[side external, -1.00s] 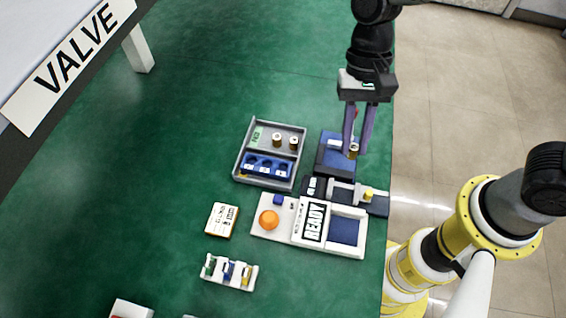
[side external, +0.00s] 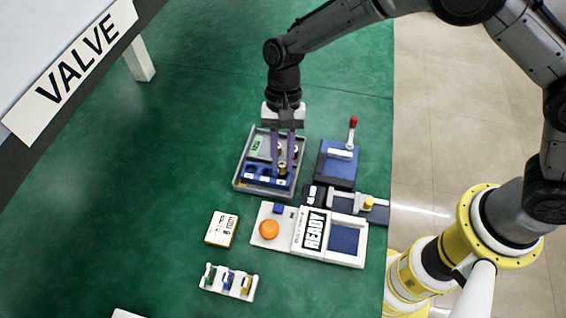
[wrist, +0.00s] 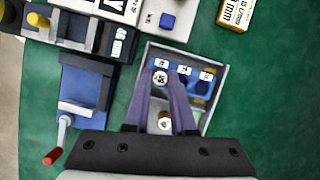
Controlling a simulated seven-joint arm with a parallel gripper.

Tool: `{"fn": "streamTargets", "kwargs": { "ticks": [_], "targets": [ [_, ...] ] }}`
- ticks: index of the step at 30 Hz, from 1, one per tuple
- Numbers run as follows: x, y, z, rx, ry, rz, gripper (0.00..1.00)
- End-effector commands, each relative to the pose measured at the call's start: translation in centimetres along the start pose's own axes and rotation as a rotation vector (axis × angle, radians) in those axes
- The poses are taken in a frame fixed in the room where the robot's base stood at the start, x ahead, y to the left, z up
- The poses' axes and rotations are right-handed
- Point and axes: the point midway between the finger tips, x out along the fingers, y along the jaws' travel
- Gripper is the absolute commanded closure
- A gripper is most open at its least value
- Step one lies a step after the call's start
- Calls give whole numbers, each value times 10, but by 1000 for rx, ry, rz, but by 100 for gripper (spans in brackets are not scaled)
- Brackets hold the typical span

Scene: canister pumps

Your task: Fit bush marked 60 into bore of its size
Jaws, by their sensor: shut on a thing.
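My gripper (side external: 284,166) is shut on a brass-coloured bush (side external: 283,169) with a pale marked top. The held bush also shows between the fingertips in the wrist view (wrist: 160,79); its mark is too small to read surely. The gripper is over the grey tray (side external: 238,176), at the right end of its blue block (side external: 256,175) as the side view shows it. The block has dark round holes with white labels. I cannot tell whether the bush is in a hole or just above it. Loose bushes stand behind in the tray, one visible in the wrist view (wrist: 165,121).
A blue device (side external: 337,168) with a red-tipped lever (side external: 353,122) stands right of the tray. A white panel reading READY (side external: 313,231), an orange button (side external: 269,229), a labelled card (side external: 222,228) and a small rack (side external: 228,282) are nearer. Green table at left is clear.

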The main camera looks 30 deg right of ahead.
Motion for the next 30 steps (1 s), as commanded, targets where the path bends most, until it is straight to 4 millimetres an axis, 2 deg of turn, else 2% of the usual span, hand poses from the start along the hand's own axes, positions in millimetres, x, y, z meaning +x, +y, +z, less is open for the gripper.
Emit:
{"fn": "streamTargets", "kwargs": {
  "ticks": [3,6,14,29,30],
  "targets": [
    [17,1,-6,3,-2,3,100],
    [25,1,-10,1,-1,1,100],
    [26,1,-11,0,0,0,100],
    [42,3,-16,2,-2,7,100],
    [42,3,-16,1,-2,8,75]
  ]
}}
